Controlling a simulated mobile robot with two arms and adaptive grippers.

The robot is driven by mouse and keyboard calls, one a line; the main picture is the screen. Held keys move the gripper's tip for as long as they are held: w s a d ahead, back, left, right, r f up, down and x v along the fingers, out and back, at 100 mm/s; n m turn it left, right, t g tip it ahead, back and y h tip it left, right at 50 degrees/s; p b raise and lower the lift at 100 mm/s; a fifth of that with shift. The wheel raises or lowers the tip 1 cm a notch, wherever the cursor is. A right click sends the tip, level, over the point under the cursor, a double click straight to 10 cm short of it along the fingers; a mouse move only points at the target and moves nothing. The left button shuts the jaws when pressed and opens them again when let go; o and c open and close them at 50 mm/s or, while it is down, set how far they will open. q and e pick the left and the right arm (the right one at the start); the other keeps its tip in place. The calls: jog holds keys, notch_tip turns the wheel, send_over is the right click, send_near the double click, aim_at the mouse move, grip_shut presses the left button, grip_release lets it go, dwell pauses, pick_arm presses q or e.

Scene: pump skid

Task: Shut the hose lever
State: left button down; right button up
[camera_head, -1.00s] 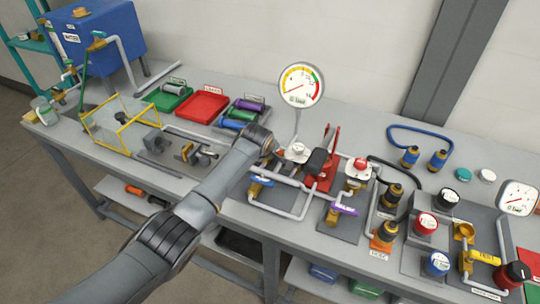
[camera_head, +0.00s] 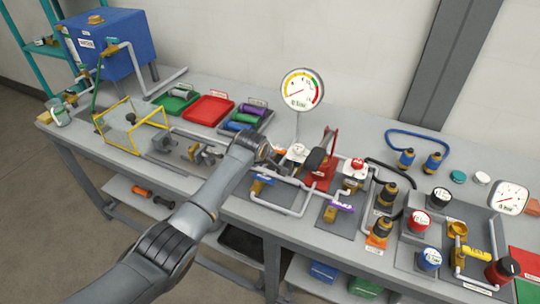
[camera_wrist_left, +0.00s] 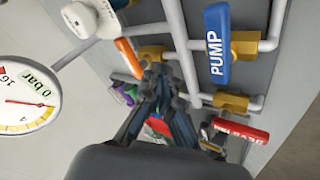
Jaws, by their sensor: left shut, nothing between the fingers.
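My left gripper (camera_head: 275,154) reaches over the middle of the bench, beside a white knob (camera_head: 298,152). In the left wrist view its fingers (camera_wrist_left: 155,78) are together and empty. An orange lever (camera_wrist_left: 128,58) lies just beyond and left of the fingertips; whether they touch is unclear. A blue lever marked PUMP (camera_wrist_left: 217,45) is to their right, and a red labelled lever (camera_wrist_left: 240,131) is lower right. In the head view a purple-handled lever (camera_head: 343,207) sits on the pipework further right. I cannot read which lever is the hose one. My right gripper is out of view.
A round gauge (camera_head: 302,89) stands behind the gripper, and a red upright bracket (camera_head: 322,165) is to its right. Black hose couplings (camera_head: 388,195) and a blue hose (camera_head: 420,133) are further right. Trays (camera_head: 209,109) lie at the back left. Pipes crowd the bench.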

pick_arm(q)
jog(key=s+d+r, duration=0.1)
jog(key=s+r, duration=0.3)
jog(key=r, duration=0.2)
jog(key=shift+b, duration=0.45)
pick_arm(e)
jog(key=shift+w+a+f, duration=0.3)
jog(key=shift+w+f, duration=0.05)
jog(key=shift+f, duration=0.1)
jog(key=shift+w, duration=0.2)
